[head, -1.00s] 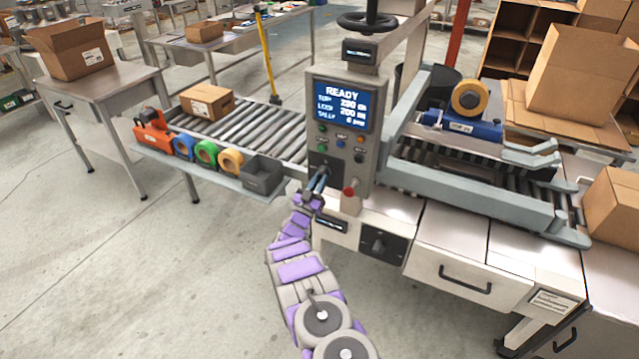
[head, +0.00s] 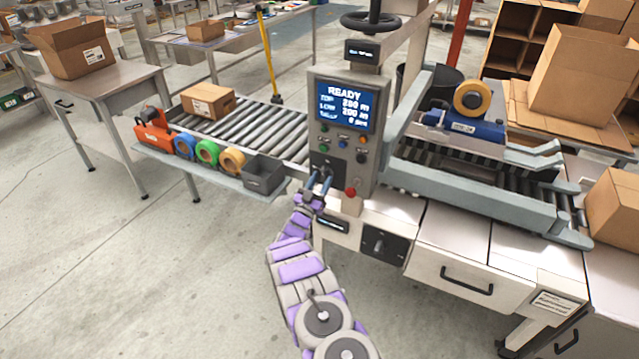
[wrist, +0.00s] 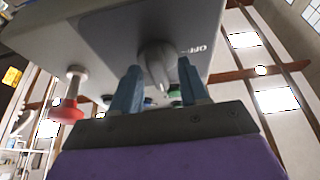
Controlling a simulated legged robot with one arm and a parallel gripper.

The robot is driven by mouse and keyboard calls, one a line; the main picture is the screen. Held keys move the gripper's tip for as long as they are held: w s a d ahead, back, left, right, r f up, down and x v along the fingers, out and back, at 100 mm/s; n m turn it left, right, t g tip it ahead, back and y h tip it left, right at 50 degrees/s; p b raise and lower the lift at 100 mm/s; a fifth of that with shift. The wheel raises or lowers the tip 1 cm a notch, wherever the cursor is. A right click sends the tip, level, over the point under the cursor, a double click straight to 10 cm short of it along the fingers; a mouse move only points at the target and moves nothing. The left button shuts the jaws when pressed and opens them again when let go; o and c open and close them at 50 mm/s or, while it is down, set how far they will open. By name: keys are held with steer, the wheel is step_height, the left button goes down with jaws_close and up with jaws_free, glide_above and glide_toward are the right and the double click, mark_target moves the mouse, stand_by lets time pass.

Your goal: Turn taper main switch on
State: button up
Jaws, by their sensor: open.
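The taper's grey control panel (head: 343,125) stands at the centre of the head view, its lit screen (head: 343,106) reading READY. My gripper (head: 323,175) is at the panel's lower left, in front of a small dark switch plate (head: 327,161). In the wrist view my gripper's two blue fingers (wrist: 160,78) are open, one on either side of a grey switch knob (wrist: 156,57). An OFF label (wrist: 200,49) shows to the right of the knob. I cannot tell whether the fingers touch it.
A red mushroom button (head: 350,192) sits just right of my gripper; it also shows in the wrist view (wrist: 68,105). A black rotary switch (head: 378,243) is on the machine's front below. A grey bin (head: 263,174) and tape rolls line the conveyor at left.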

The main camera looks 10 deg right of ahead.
steer(key=p+v, duration=0.4)
steer(key=v, duration=1.3)
steer(key=shift+a+f, duration=0.2)
steer(key=shift+s, duration=0.1)
